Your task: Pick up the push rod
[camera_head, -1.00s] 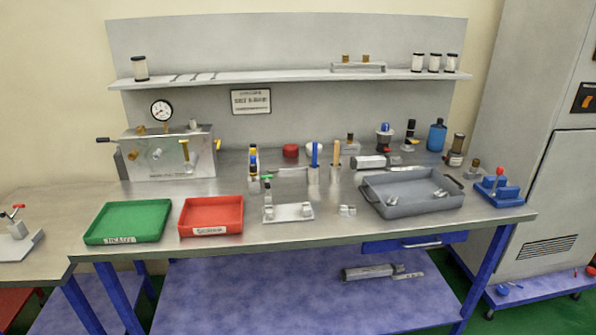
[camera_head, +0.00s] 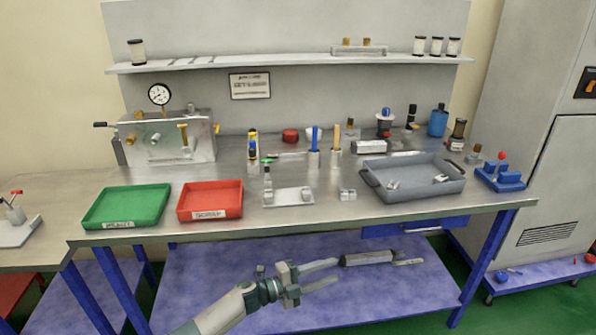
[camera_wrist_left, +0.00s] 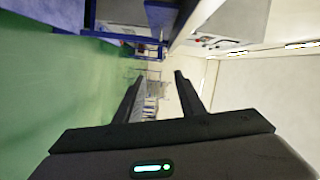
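I cannot tell for sure which part is the push rod. Upright blue (camera_head: 315,139) and tan (camera_head: 336,137) handles stand in metal holders behind the middle of the bench. My left gripper (camera_head: 335,271) is open and empty in front of the bench, below its top; in the picture its fingertips come close to the shelf cylinder. The left wrist view shows its two spread fingers (camera_wrist_left: 157,80) with nothing between. My right gripper is out of view.
On the steel bench are a green tray (camera_head: 127,206), a red tray (camera_head: 211,200), a white fixture (camera_head: 288,197), a grey tote (camera_head: 412,184) and a blue fixture (camera_head: 500,174). A pressure-gauge box (camera_head: 166,140) stands at the back left. The bench front edge lies above my gripper.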

